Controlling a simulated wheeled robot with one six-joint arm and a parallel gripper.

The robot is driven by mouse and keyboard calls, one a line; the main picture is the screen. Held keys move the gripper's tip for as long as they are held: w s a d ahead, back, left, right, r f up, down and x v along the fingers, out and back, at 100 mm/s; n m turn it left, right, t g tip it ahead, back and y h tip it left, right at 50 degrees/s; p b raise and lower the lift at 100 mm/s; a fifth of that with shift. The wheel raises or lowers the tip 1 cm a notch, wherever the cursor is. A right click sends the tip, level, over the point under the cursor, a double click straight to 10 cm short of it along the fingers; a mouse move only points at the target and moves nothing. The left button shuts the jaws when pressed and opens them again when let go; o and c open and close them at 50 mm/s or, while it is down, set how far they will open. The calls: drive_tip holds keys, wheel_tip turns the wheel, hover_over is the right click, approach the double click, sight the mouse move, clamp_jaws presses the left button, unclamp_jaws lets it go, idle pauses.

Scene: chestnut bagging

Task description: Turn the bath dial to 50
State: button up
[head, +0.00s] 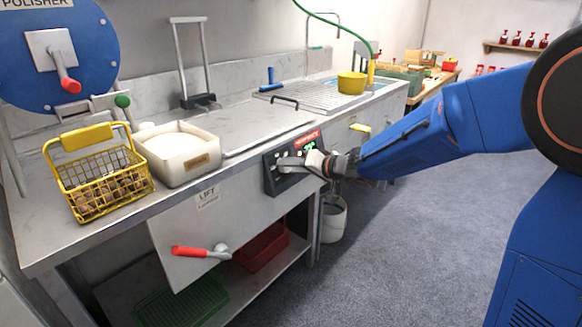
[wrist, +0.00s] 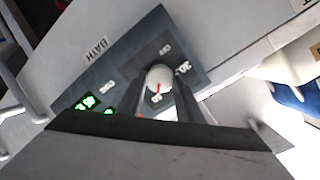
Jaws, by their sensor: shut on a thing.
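The bath dial is a round pale knob (wrist: 158,76) with a red pointer mark, set on a dark panel (wrist: 146,50). My gripper (wrist: 159,84) is shut on the knob, one finger on each side. Labels that look like OFF and 30 sit above and right of the knob. In the head view my gripper (head: 312,163) is against the dark control panel (head: 270,180) on the bench front and covers the dial.
A green-lit display (wrist: 87,103) shows on the panel. On the bench stand a yellow wire basket (head: 108,190) of chestnuts, a white tub (head: 178,152) and a yellow pot (head: 351,83). A red-handled lever (head: 188,252) projects from the bench front. The floor at right is clear.

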drive_tip(key=shift+f, duration=0.15)
drive_tip(key=o, duration=1)
drive_tip(key=shift+o, duration=0.2)
drive_tip(key=v, duration=1.7)
drive_tip(key=shift+d, duration=0.25)
